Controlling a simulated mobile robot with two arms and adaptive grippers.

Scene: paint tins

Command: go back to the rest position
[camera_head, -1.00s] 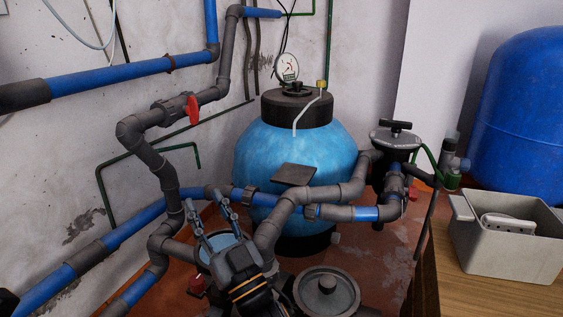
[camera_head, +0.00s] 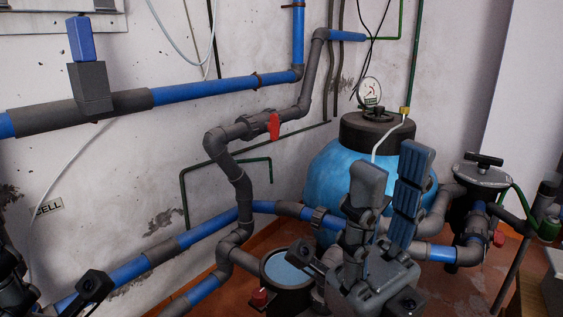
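My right gripper (camera_head: 391,165) is raised in the lower right of the head view, its fingers pointing up. The two fingers stand apart with nothing between them, so it is open and empty. One finger shows its grey back and the other its blue ribbed pad. They appear in front of the light-blue tank (camera_head: 330,178) and hide part of it. Dark parts that seem to belong to my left gripper (camera_head: 18,278) show at the lower left edge. They are cut off by the frame, and their fingertips cannot be made out.
Blue and grey pipes (camera_head: 210,88) with a red valve handle (camera_head: 273,126) run along the left wall. An open round vessel (camera_head: 288,272) stands below. A lidded filter (camera_head: 483,174) stands right of the tank. A wooden table edge (camera_head: 527,290) is at the lower right.

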